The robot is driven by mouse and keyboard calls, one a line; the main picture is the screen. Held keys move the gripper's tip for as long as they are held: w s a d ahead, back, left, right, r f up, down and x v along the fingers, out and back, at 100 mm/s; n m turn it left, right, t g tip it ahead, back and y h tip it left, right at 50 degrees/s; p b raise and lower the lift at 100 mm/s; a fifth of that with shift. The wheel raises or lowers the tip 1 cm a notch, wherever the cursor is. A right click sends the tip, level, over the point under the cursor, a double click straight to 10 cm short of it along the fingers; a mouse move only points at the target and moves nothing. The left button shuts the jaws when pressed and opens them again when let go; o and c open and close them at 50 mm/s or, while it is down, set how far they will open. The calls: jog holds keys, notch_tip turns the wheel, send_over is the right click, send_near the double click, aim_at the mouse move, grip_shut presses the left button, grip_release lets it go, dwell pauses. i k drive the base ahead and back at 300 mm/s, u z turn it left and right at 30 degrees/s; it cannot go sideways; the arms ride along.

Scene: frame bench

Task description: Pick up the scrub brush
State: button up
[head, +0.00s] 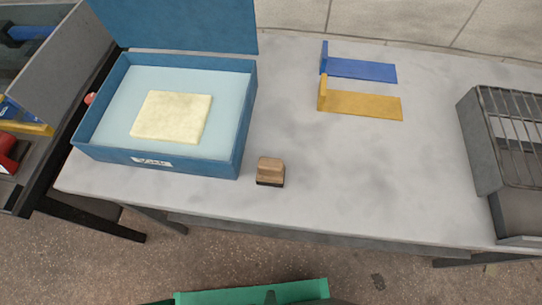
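The scrub brush (270,170) is a small block with a tan wooden body and a dark underside. It stands on the grey bench top (330,175) near the front edge, just right of the blue box's front right corner, with a small gap between them. My gripper is not in view.
An open blue box (242,125) holds a pale yellow slab (172,117). Blue (360,70) and yellow (362,104) L-shaped pieces lie at the back. A grey wire-topped unit (480,150) stands at right. A green object (250,292) shows at the bottom. The bench middle is clear.

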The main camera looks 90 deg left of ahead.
aim_at(270, 171)
jog(key=u, duration=2.55)
